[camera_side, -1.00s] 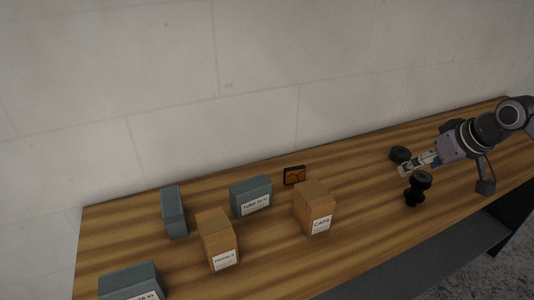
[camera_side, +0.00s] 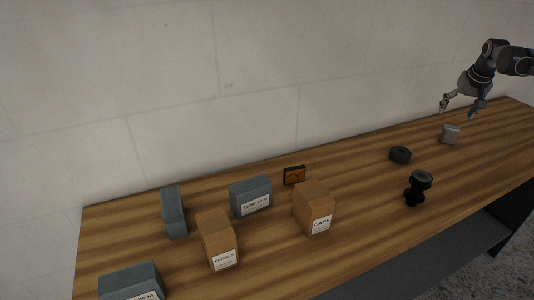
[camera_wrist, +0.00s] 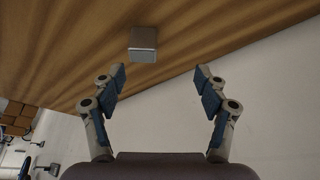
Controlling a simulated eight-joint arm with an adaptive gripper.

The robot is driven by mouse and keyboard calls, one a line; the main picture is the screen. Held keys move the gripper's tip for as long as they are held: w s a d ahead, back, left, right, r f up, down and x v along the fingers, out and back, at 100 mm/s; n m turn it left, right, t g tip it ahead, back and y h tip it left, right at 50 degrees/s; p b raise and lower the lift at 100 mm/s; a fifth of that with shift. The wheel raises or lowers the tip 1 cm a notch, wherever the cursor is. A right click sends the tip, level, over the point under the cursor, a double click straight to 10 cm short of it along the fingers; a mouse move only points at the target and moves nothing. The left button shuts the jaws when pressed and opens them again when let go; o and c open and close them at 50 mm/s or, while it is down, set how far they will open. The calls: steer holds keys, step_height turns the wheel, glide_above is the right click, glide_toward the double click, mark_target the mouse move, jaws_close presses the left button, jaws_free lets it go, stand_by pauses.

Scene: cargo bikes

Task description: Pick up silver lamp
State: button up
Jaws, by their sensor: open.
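A small silver-grey block-like object (camera_side: 450,134), which looks like the silver lamp, stands on the wooden bench at the right, near the wall. My gripper (camera_side: 458,110) is open and empty, above the bench and apart from the silver object, just up and right of the middle of the bench's right part. In the wrist view the silver object (camera_wrist: 143,44) lies beyond the open fingers of my gripper (camera_wrist: 160,82), slightly left of the middle between them. Nothing hides it there.
A black ring-shaped item (camera_side: 400,155) and a black spool-like item (camera_side: 418,188) stand left of the silver object. An orange-and-black item (camera_side: 294,175), brown boxes (camera_side: 314,207) and blue-grey boxes (camera_side: 251,195) fill the bench's left. The wall (camera_side: 330,80) runs close behind.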

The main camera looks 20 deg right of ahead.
mark_target(453, 128)
steer(key=shift+m, duration=0.3)
steer(key=d+f, duration=0.1)
steer(key=f, duration=0.1)
steer(key=d+f, duration=0.2)
steer(key=w+d+f, duration=0.1)
steer(key=d+f, duration=0.1)
steer(key=shift+x, duration=2.95)
steer(key=c, duration=1.3)
